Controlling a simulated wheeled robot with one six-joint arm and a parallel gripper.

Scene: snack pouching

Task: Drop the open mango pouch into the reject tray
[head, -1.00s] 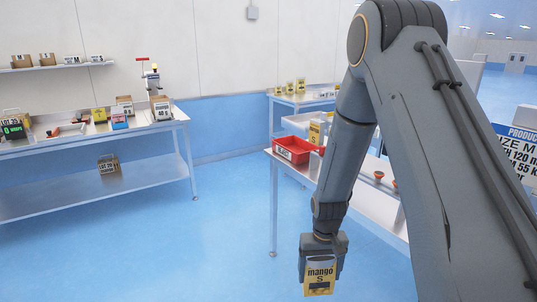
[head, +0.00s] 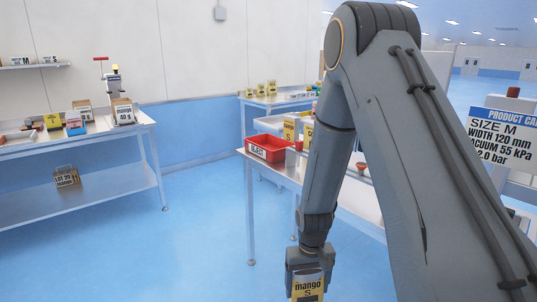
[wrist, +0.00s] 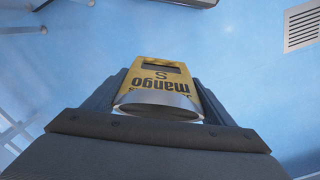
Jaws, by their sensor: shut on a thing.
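My gripper (head: 307,268) is shut on a yellow mango pouch (head: 307,286) marked "S", low in the head view over the blue floor. In the wrist view the pouch (wrist: 160,82) sits between both fingers, its silvery end toward the camera. The red reject tray (head: 268,150) stands on the steel table in the middle of the head view, beyond and to the left of my gripper. Its inside is mostly hidden by its front wall.
The steel table (head: 285,176) also bears yellow pouches (head: 290,131) in a pale bin behind the reject tray. A workbench (head: 85,140) with boxes stands at the left. A product sign (head: 502,138) is at the right. Open blue floor (head: 190,240) lies between bench and table.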

